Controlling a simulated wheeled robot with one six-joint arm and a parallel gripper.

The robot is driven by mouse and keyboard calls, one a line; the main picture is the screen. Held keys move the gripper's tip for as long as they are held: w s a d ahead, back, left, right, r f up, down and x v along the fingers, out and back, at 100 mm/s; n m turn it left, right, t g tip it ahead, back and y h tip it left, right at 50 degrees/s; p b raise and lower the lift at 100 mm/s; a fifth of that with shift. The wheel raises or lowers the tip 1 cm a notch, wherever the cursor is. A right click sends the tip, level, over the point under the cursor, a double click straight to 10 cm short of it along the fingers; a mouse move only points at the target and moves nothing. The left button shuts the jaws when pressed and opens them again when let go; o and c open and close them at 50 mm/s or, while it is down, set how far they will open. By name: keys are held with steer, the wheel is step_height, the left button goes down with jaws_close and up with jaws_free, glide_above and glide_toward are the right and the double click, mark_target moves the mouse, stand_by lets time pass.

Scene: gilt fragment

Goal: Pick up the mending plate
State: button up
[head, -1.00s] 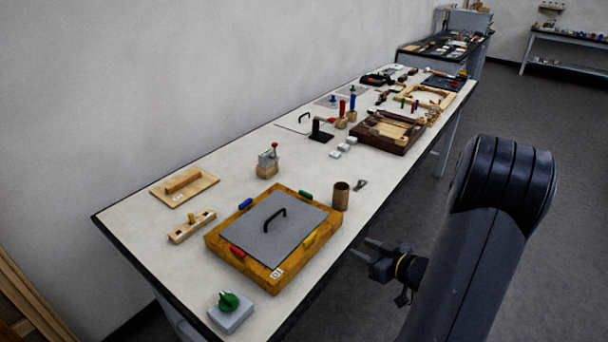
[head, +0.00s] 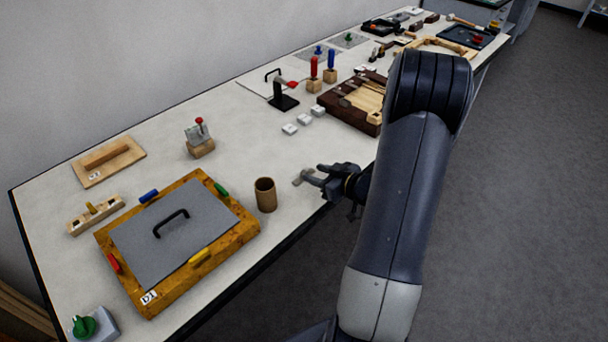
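A small grey metal piece (head: 300,179), which looks like the mending plate, lies on the pale bench top near its front edge, just right of a brown cup. It is small in the head view, and my gripper partly covers its right end. My gripper (head: 311,174) is at the bench's front edge with its two dark fingers pointing left, spread apart with a gap between them. The fingertips are at or just above the piece; I cannot tell whether they touch it. Nothing shows held between them.
The brown cup (head: 265,195) stands close left of my gripper. A wooden frame with a grey handled panel (head: 165,240) lies further left. White blocks (head: 304,120), a black stand (head: 284,100) and a dark wooden tray (head: 345,112) are behind. Bare bench top (head: 235,165) lies beyond the cup.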

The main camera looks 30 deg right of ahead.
mark_target(305, 172)
steer(key=shift+f+p+x, duration=0.15)
steer(key=shift+p+x, duration=0.1)
steer(key=shift+x, duration=1.25)
steer(key=shift+f+p+x, duration=0.2)
steer(key=shift+p+x, duration=0.05)
steer(key=shift+x, duration=1.2)
steer(key=shift+s, duration=0.1)
jaws_close()
